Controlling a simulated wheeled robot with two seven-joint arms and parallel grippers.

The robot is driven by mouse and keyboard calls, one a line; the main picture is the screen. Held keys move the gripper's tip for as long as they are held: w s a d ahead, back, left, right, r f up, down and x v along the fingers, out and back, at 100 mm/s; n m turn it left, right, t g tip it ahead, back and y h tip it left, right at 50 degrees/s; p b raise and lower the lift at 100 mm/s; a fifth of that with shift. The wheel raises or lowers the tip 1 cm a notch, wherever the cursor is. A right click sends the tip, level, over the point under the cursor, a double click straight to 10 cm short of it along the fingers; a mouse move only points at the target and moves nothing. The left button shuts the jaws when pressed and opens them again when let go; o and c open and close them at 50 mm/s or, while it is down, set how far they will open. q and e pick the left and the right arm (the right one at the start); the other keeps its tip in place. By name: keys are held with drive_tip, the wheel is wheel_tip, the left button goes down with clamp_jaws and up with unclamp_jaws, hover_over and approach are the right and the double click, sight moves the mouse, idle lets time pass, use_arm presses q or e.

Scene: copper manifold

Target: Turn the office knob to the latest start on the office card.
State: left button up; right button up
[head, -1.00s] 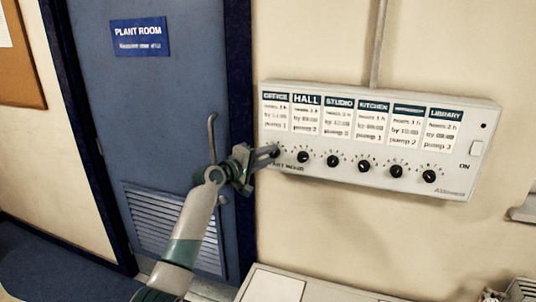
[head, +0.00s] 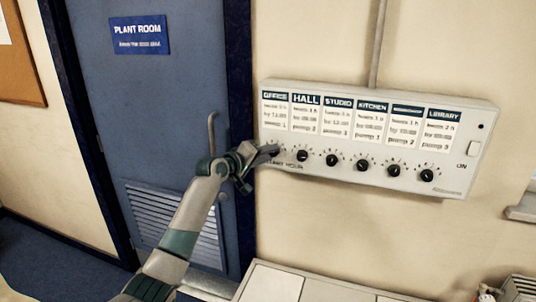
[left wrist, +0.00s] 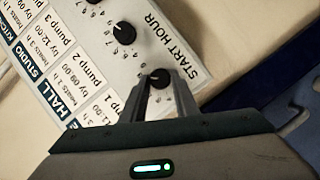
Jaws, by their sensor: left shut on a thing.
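The office knob (left wrist: 160,78) is a small black dial at the START HOUR end of the white wall panel (head: 400,205). My left gripper (head: 270,152) reaches it from the left; in the left wrist view its fingers (left wrist: 160,88) are shut on the knob's two sides. In the head view the fingertips mostly hide this knob. I cannot read its setting. The office card (head: 274,112) is above it, at the panel's left end; its blurred text seems to read "by 11:00" and "pump 1". My right gripper is not in view.
The hall knob (head: 302,156) is close to the right of my gripper, with several more knobs along the row. A blue door (head: 160,110) with a handle is on the left. A pale cabinet top (head: 272,284) is below.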

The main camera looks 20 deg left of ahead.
use_arm(q)
drive_tip(key=o, duration=1)
drive_tip(key=shift+f, duration=0.1)
drive_tip(key=shift+o, duration=0.2)
drive_tip(key=shift+s, duration=0.1)
drive_tip(key=b+v, duration=0.5)
drive_tip(key=v, duration=1.2)
drive_tip(key=shift+s, duration=0.1)
